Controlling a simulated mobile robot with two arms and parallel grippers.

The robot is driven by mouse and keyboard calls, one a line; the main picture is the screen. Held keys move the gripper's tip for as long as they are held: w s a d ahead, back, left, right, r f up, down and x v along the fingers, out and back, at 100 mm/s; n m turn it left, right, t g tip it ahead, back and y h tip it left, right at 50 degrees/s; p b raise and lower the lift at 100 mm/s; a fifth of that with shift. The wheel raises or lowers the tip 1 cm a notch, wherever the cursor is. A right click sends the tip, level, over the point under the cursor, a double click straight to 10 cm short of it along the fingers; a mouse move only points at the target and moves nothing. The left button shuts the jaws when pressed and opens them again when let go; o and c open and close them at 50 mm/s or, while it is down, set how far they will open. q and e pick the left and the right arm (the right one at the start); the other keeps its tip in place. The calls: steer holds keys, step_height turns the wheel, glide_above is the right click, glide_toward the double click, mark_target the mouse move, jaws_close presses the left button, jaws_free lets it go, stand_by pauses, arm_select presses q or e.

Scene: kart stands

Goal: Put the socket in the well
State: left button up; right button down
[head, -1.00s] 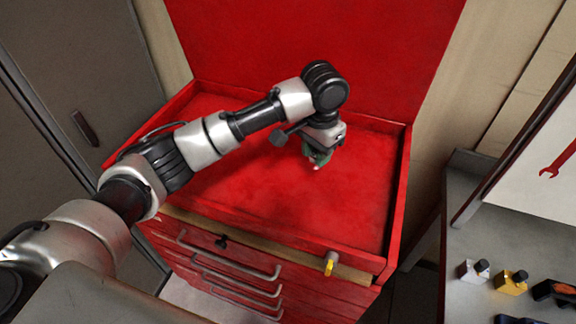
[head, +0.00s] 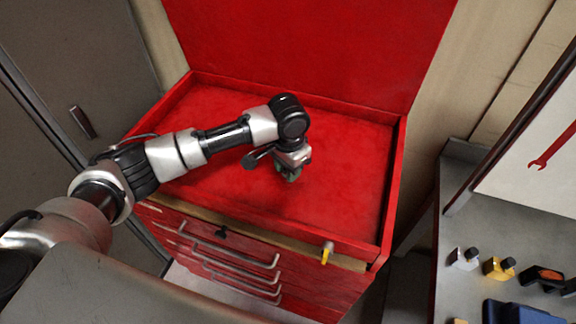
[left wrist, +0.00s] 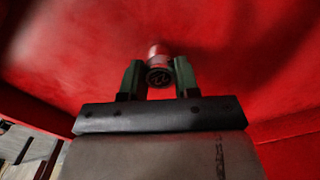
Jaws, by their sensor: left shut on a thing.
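The well is the open red top compartment (head: 345,190) of a tool chest, with its lid raised at the back. My left gripper (head: 289,174) is inside the outline of the well, over its middle. In the left wrist view, its green fingers (left wrist: 159,78) are shut on the socket (left wrist: 159,62). The socket is a small shiny cylinder with a dark recessed end facing the camera. Red floor shows behind it; I cannot tell how high above the floor it is. In the head view the gripper hides the socket. My right gripper is not in view.
Red walls rim the well; its floor looks bare. Drawers with metal handles (head: 235,255) and a yellow key or tag (head: 327,252) are on the front. A grey bench (head: 500,220) at right holds small blocks (head: 498,267) and a blue item (head: 520,312).

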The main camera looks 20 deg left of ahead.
arm_select(q)
steer(key=o, duration=1)
steer(key=shift+f, duration=0.1)
steer(key=shift+c, duration=0.2)
steer(key=shift+r, duration=0.25)
step_height(320, 180, up, 12)
steer(key=b, duration=0.2)
steer(key=shift+f, duration=0.15)
